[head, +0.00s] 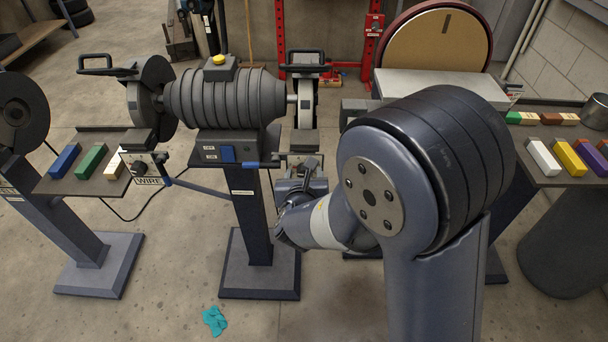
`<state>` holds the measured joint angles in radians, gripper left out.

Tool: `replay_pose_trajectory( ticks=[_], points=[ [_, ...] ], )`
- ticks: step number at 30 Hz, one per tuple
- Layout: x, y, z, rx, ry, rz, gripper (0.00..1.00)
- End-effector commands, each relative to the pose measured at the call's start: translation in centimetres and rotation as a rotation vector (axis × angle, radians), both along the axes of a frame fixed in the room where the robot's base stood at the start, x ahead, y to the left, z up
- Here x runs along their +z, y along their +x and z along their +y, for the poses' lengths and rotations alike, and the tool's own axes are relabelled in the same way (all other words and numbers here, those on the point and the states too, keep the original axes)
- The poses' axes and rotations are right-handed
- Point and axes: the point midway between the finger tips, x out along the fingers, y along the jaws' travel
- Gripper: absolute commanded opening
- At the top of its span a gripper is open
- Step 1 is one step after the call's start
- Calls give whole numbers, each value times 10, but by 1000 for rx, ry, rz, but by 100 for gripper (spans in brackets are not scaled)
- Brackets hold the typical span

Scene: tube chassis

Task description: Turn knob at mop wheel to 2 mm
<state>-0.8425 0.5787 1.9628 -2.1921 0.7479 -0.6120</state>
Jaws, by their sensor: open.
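A grinder (225,98) stands on a pedestal, with a dark guarded wheel at its left end. The pale mop wheel (306,98) is at its right end, with a small rest block (304,142) below it. My gripper (303,168) is just below that block, small in view and partly hidden by my own wrist. It is open. The knob at the mop wheel is not clearly visible; my gripper covers that spot. I cannot tell whether the jaws touch or surround it, and its scale cannot be read.
The left rest has a similar knob (140,169) above a WIRE label (148,181). Coloured bars lie on the left tray (55,185) and right shelf (540,180). A disc sander (435,40) stands behind my arm. A teal rag (214,320) lies on the floor.

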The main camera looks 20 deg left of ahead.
Motion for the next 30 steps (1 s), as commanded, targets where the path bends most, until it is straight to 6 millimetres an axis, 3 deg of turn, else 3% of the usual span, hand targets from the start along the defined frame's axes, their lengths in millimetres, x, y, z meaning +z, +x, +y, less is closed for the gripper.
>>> replay_pose_trajectory(
  ticks=[8,25,30],
  points=[
    [-1,2,0,0,0,-1,55],
    [-1,2,0,0,1,0,11],
    [-3,2,0,-1,16,2,11]
  ],
)
